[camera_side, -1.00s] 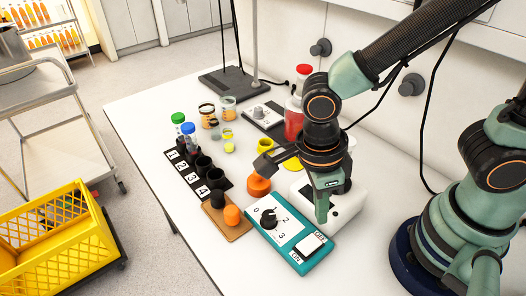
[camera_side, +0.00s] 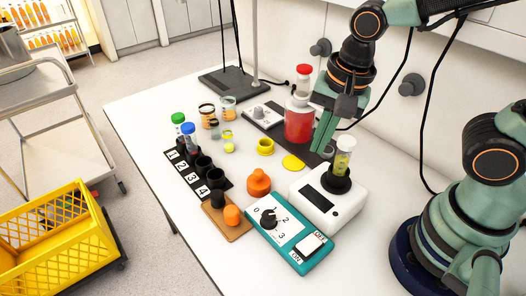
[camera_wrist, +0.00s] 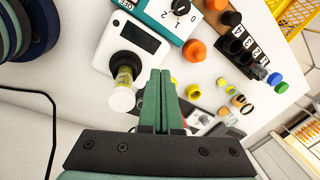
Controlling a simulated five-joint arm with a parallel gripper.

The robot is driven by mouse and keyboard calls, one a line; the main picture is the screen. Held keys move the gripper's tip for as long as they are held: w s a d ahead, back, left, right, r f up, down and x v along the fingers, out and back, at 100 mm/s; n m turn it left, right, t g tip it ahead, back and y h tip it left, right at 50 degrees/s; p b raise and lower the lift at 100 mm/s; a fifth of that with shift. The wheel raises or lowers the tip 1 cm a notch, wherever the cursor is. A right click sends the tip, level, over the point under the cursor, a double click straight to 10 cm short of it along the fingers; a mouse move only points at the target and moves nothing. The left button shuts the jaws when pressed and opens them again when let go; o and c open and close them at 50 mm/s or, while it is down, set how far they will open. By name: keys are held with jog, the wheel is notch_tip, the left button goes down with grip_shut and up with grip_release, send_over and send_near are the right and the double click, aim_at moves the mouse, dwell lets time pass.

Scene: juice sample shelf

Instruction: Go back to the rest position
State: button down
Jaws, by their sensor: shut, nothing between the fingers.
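My gripper (camera_side: 322,138) is shut and empty, with its green fingers pointing down. It hangs above the bench, close to the red-liquid bottle (camera_side: 298,122) in the side picture. In the wrist view its two fingers (camera_wrist: 161,85) lie side by side with only a thin line between them. The arm is raised and reaches in from the right. A white-capped vial with yellow content (camera_side: 344,158) stands upright in the black holder of a white device (camera_side: 322,204). The vial also shows left of the fingers in the wrist view (camera_wrist: 123,87).
A teal control box (camera_side: 288,236) with a dial and switch stands in front of the white device. A numbered black rack (camera_side: 190,180) holds tubes with green and blue caps. Orange pieces, jars and a stand (camera_side: 225,85) occupy the bench. A yellow crate (camera_side: 62,238) is at the left.

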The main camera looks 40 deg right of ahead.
jog(key=w+d+r+n+t, duration=0.2)
jog(key=d+r+n, duration=0.5)
jog(key=n, duration=0.5)
jog(key=d+t, duration=0.1)
jog(key=d, duration=0.1)
jog(key=shift+w+d+t+h, duration=0.25)
jog(key=shift+d+t+h, duration=0.05)
jog(key=shift+d+t, duration=0.1)
jog(key=shift+a+r, duration=0.1)
